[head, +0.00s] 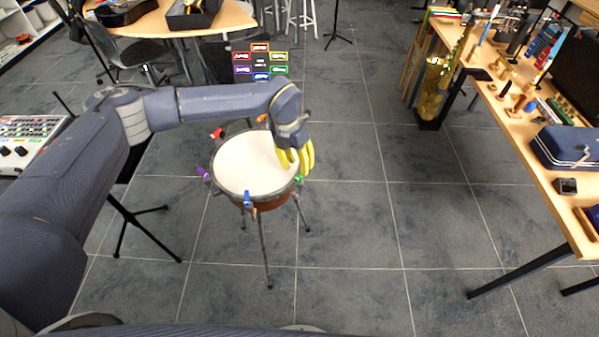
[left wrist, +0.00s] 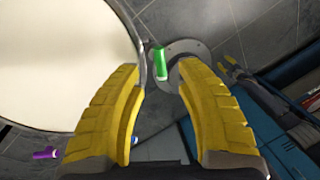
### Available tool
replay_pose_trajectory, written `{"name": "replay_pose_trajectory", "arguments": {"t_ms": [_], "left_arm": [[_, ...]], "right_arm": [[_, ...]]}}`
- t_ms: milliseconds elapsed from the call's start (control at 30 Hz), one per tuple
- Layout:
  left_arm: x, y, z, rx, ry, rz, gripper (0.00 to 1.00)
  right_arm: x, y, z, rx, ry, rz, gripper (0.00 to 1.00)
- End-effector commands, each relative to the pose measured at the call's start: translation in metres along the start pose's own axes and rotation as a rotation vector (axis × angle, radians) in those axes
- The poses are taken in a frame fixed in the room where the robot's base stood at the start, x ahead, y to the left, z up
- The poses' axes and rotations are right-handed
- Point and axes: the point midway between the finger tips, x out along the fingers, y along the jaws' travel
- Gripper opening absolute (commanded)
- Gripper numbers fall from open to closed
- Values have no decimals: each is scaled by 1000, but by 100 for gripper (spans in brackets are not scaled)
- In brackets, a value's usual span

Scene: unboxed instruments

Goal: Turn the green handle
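The drum (head: 256,163) has a round white head and stands on thin dark legs, with coloured handles around its rim. The green handle (head: 299,178) is at the drum's right side, partly hidden by my gripper. It also shows in the left wrist view as an upright green handle (left wrist: 161,63), just off the rim. My left gripper (head: 298,167) has yellow fingers and hangs over the drum's right edge. In the left wrist view its fingers (left wrist: 161,72) are apart, with the green handle showing in the gap near the fingertips. Contact does not show. My right gripper is not in view.
A red handle (head: 217,133), a purple handle (head: 203,174) and a blue handle (head: 247,198) sit around the rim. A dark board with coloured labels (head: 260,63) stands behind the drum. A wooden table (head: 545,180) with many items is at right. Floor between is clear.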

Motion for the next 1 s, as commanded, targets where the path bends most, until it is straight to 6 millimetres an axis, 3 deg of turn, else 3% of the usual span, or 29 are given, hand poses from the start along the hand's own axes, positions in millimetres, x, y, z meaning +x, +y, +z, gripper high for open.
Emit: {"name": "replay_pose_trajectory", "arguments": {"t_ms": [200,400,633,1000], "left_arm": [[-38,0,0,0,-2,1,36],[-61,0,0,0,-1,1,36],[-72,0,0,-1,1,0,36],[-73,0,0,-1,1,0,36]], "right_arm": [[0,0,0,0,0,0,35],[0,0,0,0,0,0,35],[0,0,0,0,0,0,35],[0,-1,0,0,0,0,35]]}}
